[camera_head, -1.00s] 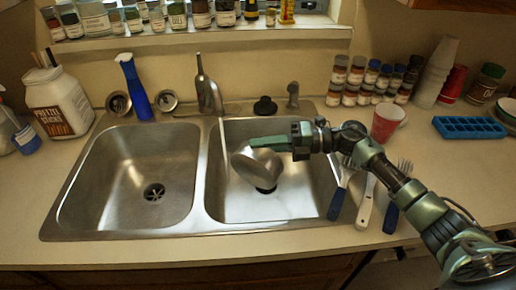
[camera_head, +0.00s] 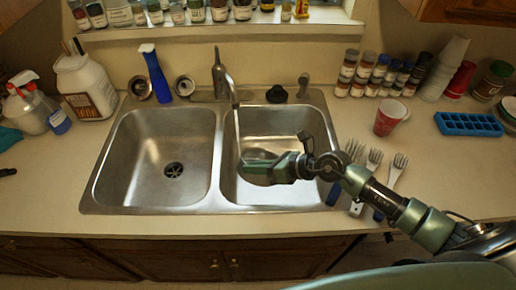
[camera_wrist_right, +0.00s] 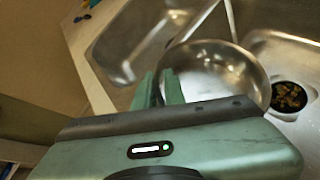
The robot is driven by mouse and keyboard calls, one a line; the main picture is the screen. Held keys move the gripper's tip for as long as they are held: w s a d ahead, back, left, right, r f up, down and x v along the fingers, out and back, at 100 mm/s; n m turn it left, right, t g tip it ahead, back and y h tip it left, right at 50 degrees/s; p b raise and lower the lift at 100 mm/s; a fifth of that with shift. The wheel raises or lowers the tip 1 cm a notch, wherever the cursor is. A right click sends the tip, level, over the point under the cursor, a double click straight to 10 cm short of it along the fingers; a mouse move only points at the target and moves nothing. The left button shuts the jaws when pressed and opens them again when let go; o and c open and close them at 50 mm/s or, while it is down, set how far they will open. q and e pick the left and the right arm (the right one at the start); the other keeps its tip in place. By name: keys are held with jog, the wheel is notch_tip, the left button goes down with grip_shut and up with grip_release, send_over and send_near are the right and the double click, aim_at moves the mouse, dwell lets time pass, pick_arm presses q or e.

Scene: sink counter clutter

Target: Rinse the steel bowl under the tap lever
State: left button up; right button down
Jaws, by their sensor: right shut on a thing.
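The steel bowl (camera_head: 258,178) is inside the right basin (camera_head: 285,125), low and near its left side. It also shows in the right wrist view (camera_wrist_right: 215,72), its inside facing the camera. My right gripper (camera_head: 262,165) is shut on the bowl's near rim; its fingers show at the rim in the wrist view (camera_wrist_right: 167,88). The tap (camera_head: 220,72) stands behind the sink with its spout over the right basin. A thin pale stream (camera_head: 237,125) runs from the spout down to the bowl. My left gripper is out of view.
The left basin (camera_head: 155,150) is empty. Several utensils (camera_head: 373,160) lie right of the sink, under my right arm. A red cup (camera_head: 389,117), spice jars (camera_head: 365,75) and a blue ice tray (camera_head: 468,124) stand farther right.

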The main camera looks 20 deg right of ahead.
aim_at(258, 178)
jog(key=f+p, duration=0.1)
jog(key=f+n+h+p, duration=0.1)
jog(key=a+f+t+p, duration=0.1)
jog(key=shift+s+f+n+h, duration=0.2)
jog(key=shift+s+n+h, duration=0.15)
jog(key=shift+n+h, duration=0.05)
jog(key=shift+f+n+t+h, duration=0.3)
jog(key=shift+f+n, duration=0.1)
jog(key=shift+f, duration=0.35)
jog(key=shift+f+p, duration=0.35)
jog(key=shift+f, duration=0.1)
